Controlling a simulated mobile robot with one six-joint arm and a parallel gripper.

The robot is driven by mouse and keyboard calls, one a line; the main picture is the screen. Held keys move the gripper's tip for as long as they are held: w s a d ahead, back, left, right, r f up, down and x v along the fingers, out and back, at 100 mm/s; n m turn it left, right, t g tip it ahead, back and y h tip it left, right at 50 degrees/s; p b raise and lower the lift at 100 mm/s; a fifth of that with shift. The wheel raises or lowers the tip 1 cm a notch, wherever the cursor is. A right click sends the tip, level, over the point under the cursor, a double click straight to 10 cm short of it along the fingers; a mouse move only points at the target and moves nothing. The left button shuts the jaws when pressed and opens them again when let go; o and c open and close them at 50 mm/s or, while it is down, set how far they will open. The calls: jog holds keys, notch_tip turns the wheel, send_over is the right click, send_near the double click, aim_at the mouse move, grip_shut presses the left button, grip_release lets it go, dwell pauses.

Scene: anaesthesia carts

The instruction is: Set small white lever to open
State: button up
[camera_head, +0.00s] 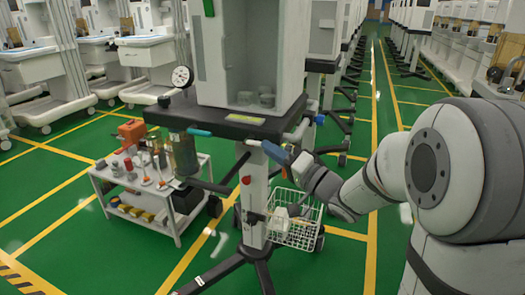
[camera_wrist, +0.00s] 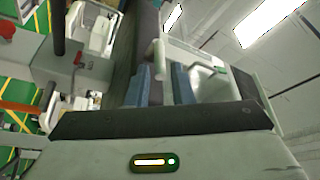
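A small white lever (camera_wrist: 159,62) with a rounded end shows in the wrist view, at the gap between my gripper's two blue fingers. My gripper (camera_wrist: 163,72) is open, with a narrow gap; I cannot tell whether either finger touches the lever. In the head view my gripper (camera_head: 270,148) is at the front edge of the dark cart top (camera_head: 215,118), just under it and by the white column.
The anaesthesia cart's white column (camera_head: 254,200) carries a red knob and a wire basket (camera_head: 303,230). A low white trolley (camera_head: 150,215) with bottles and tools stands to the left. More carts line the back. Green floor is free at the right.

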jog(key=shift+b+x, duration=0.3)
jog(key=shift+x, duration=1.3)
jog(key=shift+c, duration=0.3)
grip_shut()
